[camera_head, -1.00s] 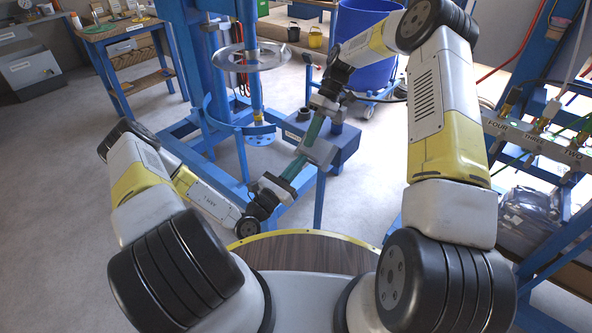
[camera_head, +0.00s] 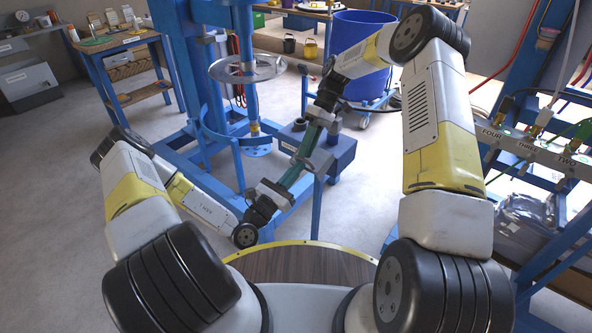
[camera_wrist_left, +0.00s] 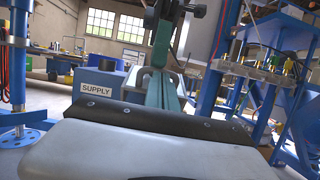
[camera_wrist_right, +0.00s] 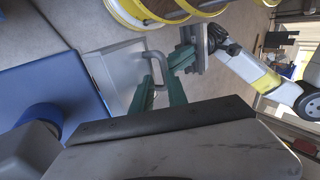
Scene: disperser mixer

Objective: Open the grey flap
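The grey flap (camera_wrist_right: 115,75) is a flat grey panel with a bent grey handle (camera_wrist_right: 152,56), clearest in the right wrist view. It sits at the blue SUPPLY box (camera_head: 342,150), partly hidden in the head view by my grippers. My right gripper (camera_head: 308,143) reaches down to the handle from above. In the right wrist view its green fingers (camera_wrist_right: 160,92) stand apart, with the handle at their tips; contact is unclear. My left gripper (camera_head: 292,178) comes up from below towards the same handle. Its green fingers (camera_wrist_left: 165,85) look close together; their grip is unclear.
A blue mixer frame (camera_head: 185,65) with a metal ring (camera_head: 246,68) stands left of the box. A blue barrel (camera_head: 360,50) stands behind. A rack with labelled valves (camera_head: 530,150) is at right. Grey floor (camera_head: 60,200) is clear at left.

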